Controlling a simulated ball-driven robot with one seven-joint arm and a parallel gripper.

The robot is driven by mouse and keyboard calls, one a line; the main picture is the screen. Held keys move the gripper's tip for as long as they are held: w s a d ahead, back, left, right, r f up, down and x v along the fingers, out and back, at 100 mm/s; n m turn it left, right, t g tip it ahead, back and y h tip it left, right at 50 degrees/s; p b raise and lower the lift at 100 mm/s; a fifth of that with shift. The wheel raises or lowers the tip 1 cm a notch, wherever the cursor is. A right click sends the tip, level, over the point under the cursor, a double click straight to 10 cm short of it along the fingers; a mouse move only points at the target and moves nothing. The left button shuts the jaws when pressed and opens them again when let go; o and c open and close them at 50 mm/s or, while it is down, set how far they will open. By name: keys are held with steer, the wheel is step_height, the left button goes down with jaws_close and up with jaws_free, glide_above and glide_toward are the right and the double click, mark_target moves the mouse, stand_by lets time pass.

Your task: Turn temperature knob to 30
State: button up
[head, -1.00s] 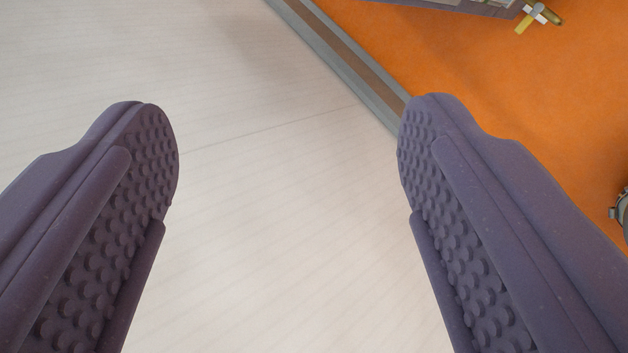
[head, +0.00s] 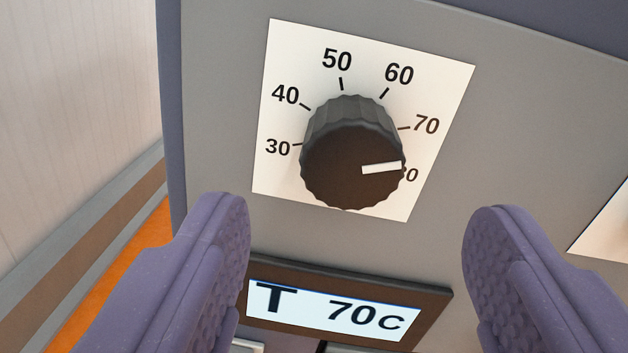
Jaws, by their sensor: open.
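The temperature knob (head: 340,150) is black and ribbed, on a white dial plate (head: 440,90) marked 30 to 70, with another number partly hidden by the knob at lower right. Its white pointer line (head: 381,168) points right, toward the partly hidden number. A display (head: 333,306) below the knob reads "T 70c". My gripper (head: 357,215) is open and empty. Its two purple fingers stand apart, below the knob to left and right in the picture, and do not touch it.
The grey panel (head: 215,110) fills most of the view. Part of another white plate (head: 605,225) shows at the right edge. A pale wall or floor surface (head: 75,100) and an orange strip (head: 125,275) lie at the left.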

mark_target(353, 169)
steer(key=w, duration=0.2)
steer(key=w+b, duration=0.1)
steer(key=w, duration=0.1)
steer(key=shift+w+a+f+b, duration=0.15)
steer(key=shift+w+f+b, duration=0.05)
steer(key=shift+w+b, duration=0.1)
steer(key=shift+w+r, duration=0.15)
steer(key=shift+w, duration=0.4)
steer(key=shift+c, duration=0.4)
steer(key=c, duration=1)
